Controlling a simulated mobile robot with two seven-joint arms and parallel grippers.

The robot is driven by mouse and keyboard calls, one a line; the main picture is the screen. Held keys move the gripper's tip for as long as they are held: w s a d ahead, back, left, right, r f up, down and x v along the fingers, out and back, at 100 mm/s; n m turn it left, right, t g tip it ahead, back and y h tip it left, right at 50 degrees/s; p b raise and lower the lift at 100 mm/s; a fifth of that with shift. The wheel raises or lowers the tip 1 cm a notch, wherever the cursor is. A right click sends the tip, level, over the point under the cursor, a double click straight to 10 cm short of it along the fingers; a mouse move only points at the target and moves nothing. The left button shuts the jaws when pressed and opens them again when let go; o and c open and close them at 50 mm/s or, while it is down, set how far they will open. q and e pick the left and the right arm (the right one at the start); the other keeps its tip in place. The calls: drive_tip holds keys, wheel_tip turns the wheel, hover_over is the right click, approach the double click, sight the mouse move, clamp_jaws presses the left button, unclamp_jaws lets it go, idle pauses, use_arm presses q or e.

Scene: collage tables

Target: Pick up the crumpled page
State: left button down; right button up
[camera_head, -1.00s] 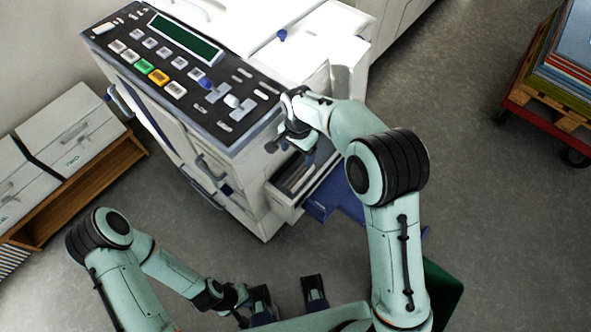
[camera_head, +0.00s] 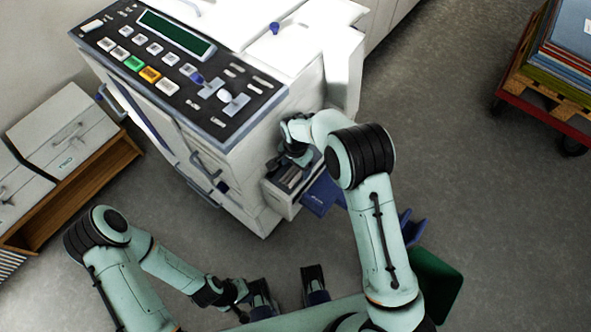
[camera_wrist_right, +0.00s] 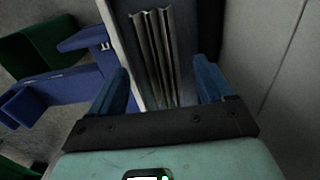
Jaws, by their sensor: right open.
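The crumpled page (camera_wrist_right: 155,50) shows in the right wrist view as a grey, pleated sheet standing in a narrow open tray or slot. My right gripper (camera_wrist_right: 162,75) is open, with one blue finger on each side of the page in that view; contact cannot be told. In the head view, my right gripper (camera_head: 292,152) is over the small open drawer (camera_head: 283,203) on the copier's side, and the page is mostly hidden there. My left gripper (camera_head: 289,278) is open and empty, low over the floor.
The white copier (camera_head: 240,165) with its button panel fills the middle. A blue tray (camera_head: 320,195) sticks out beside the drawer. A wooden shelf with white boxes (camera_head: 75,140) is at left. A loaded red cart (camera_head: 545,115) is at right. Open floor lies between.

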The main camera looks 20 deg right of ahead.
drive_tip(key=shift+f, duration=0.2)
drive_tip(key=c, duration=1.1)
drive_tip(key=shift+r, duration=0.1)
